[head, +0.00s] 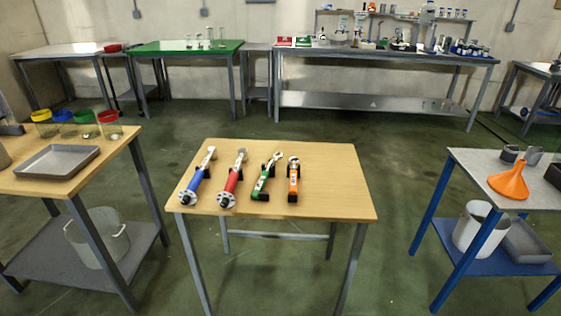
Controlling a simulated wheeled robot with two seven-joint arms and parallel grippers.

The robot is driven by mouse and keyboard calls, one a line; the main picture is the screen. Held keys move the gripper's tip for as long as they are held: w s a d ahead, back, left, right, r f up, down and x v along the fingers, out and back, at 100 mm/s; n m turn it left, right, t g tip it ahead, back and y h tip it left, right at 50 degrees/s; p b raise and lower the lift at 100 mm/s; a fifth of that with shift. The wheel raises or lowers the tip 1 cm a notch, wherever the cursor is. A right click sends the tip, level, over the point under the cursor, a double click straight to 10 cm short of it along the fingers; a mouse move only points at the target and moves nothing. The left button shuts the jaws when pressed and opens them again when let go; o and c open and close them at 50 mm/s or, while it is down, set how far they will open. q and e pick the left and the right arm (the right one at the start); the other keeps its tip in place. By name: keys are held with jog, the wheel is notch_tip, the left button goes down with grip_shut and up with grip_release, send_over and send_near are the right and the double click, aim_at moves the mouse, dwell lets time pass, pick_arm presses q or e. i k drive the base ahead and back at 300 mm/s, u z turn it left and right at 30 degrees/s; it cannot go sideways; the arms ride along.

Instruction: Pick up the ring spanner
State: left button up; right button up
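Four hand tools lie side by side on a small wooden table (330,205) in the middle of the head view. From left to right they are a blue-handled tool (194,182), a red-handled tool (231,181), a green-handled tool (264,180) and an orange-handled tool (293,182). Their metal heads point away from me. The blue and red ones have round grey discs at their near ends. Neither of my grippers is in view.
A wooden table at left holds a grey tray (58,161) and several jars with coloured lids. A blue-framed table at right holds an orange funnel (510,181). Floor gaps separate both from the middle table. A long bench (380,55) with glassware stands at the back.

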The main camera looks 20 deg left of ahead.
aim_at(261, 181)
jog(key=u, duration=1.6)
jog(key=i, duration=1.55)
jog(key=z, duration=1.2)
